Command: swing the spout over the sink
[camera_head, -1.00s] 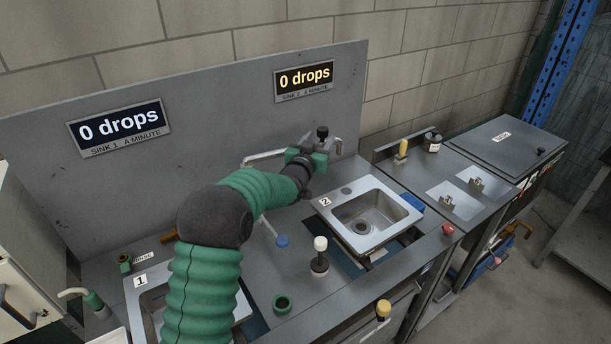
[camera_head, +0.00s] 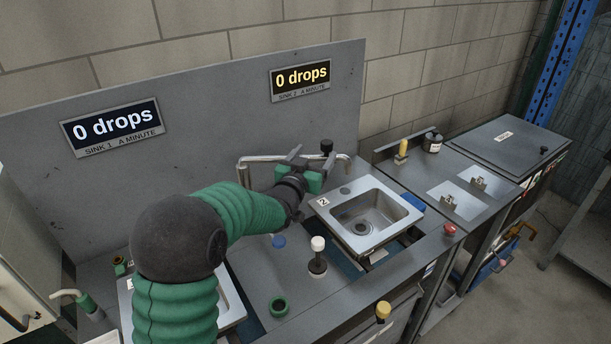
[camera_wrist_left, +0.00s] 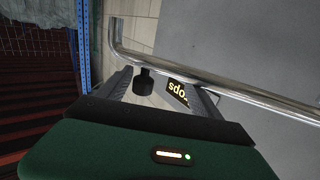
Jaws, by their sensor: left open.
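The spout (camera_head: 258,158) is a bent silver pipe running along the grey back panel, behind my left gripper (camera_head: 312,157). Its right end (camera_head: 346,160) shows just past the gripper, behind sink 2 (camera_head: 372,212); the bowl lies nearer the front. My left gripper is open, its fingers pointing toward the spout. In the left wrist view the pipe (camera_wrist_left: 215,80) crosses beyond the open fingers (camera_wrist_left: 165,88), with a bend at upper left. I cannot tell whether either finger touches it. A black knob (camera_head: 326,146) stands by the right finger; it also shows in the wrist view (camera_wrist_left: 143,82).
Sink 1 (camera_head: 126,300) is partly behind my arm. The panel (camera_head: 220,120) stands close behind.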

